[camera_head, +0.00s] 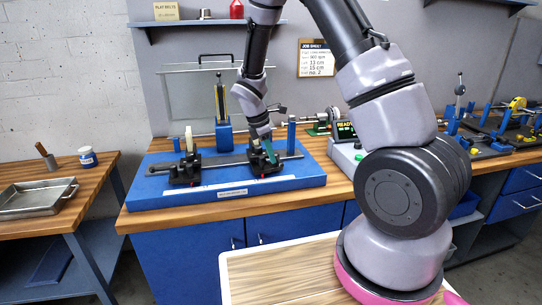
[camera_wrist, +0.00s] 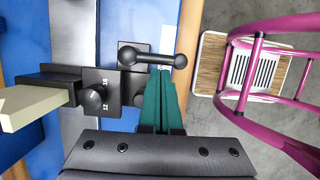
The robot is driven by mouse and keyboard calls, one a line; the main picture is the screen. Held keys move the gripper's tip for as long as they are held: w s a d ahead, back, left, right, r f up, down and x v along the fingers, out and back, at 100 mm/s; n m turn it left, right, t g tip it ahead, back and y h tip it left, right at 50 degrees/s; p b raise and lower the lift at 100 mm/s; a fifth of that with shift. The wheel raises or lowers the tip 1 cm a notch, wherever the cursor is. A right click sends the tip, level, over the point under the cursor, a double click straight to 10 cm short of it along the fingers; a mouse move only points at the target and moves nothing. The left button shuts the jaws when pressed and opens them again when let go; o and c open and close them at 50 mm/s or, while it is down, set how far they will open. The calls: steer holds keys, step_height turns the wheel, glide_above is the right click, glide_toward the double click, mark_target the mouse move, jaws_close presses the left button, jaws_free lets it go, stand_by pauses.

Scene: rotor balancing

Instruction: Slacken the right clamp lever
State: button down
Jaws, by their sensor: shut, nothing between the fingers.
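The right clamp lever (camera_wrist: 152,58) is a short black bar with a ball at each end, on a black clamp block. It lies crosswise in the wrist view. My gripper (camera_wrist: 161,74) has teal fingers, shut together and empty, with their tips right beside the lever's bar; I cannot tell whether they touch it. In the head view my gripper (camera_head: 268,150) is low over the right black stand (camera_head: 262,164), and the lever is too small to make out. A black block with a knob and number marks (camera_wrist: 97,97) sits left of the lever in the wrist view.
The stands are on a blue base (camera_head: 225,196) on the wooden bench. A left black stand (camera_head: 185,172) and a blue post (camera_head: 291,138) are nearby. A cream block (camera_wrist: 32,108) is at the wrist view's left.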

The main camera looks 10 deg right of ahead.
steer(key=shift+s+d+n+t, duration=0.15)
steer(key=shift+d+n+t, duration=0.15)
steer(key=shift+n, duration=0.5)
steer(key=shift+s+d+n+t, duration=0.25)
steer(key=shift+d+n, duration=0.3)
steer(key=shift+n, duration=0.65)
steer(key=d+n, duration=0.1)
steer(key=n, duration=0.1)
steer(key=d+n+t+y, duration=0.1)
steer(key=n, duration=0.1)
steer(key=shift+n, duration=0.3)
steer(key=n, duration=0.1)
steer(key=d+n+t, duration=0.1)
steer(key=n, duration=0.1)
steer(key=shift+w+d+y, duration=0.3)
steer(key=shift+y, duration=0.1)
steer(key=n, duration=0.1)
steer(key=d+n, duration=0.1)
steer(key=n, duration=0.1)
steer(key=shift+w+y, duration=0.35)
steer(key=shift+y, duration=0.05)
steer(key=shift+w, duration=0.15)
steer(key=shift+w+d, duration=0.1)
